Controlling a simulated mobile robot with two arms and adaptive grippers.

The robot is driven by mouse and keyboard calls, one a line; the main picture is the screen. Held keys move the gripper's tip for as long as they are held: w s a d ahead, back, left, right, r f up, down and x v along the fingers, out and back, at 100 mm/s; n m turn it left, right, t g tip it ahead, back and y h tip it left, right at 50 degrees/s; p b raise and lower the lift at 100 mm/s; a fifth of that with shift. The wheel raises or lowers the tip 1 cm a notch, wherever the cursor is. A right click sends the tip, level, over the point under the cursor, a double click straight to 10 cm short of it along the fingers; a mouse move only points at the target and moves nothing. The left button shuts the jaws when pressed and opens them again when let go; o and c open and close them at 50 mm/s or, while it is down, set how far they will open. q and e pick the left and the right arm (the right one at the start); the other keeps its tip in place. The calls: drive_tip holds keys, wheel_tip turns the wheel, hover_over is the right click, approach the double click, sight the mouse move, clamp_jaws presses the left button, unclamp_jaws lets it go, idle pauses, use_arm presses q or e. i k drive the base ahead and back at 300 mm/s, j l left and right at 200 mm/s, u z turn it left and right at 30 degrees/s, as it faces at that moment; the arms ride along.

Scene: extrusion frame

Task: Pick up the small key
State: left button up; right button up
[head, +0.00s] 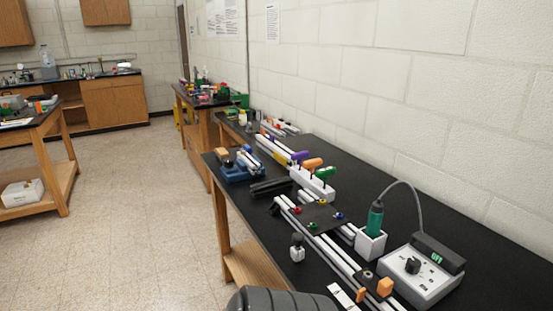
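Three coloured-handled keys stand in a white block (312,184) on the black bench, right of the picture's middle. They are a purple-handled key (300,156), an orange-handled key (313,164) and a green-handled key (326,173). I cannot tell from this view which one is the small key. Their lower ends are hidden in the block. Neither of my grippers is in view. Only a dark rounded part, probably of my arm, shows at the bottom edge.
Aluminium rails (320,246) run along the black bench (440,235). A green-handled tool (375,218) stands in a white holder beside a grey control box (421,274). A blue tray (240,168) lies left of the keys. A wall bounds the right; the floor (130,225) is clear.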

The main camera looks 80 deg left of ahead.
sight(300, 156)
drive_tip(key=u, duration=2.55)
drive_tip(key=i+j+z, duration=0.1)
drive_tip(key=z, duration=0.3)
drive_tip(key=j+z, duration=0.2)
drive_tip(key=z, duration=0.2)
drive_tip(key=i+j+z, duration=0.1)
drive_tip(key=z, duration=0.3)
drive_tip(key=k+j, duration=0.05)
drive_tip(key=j, duration=0.05)
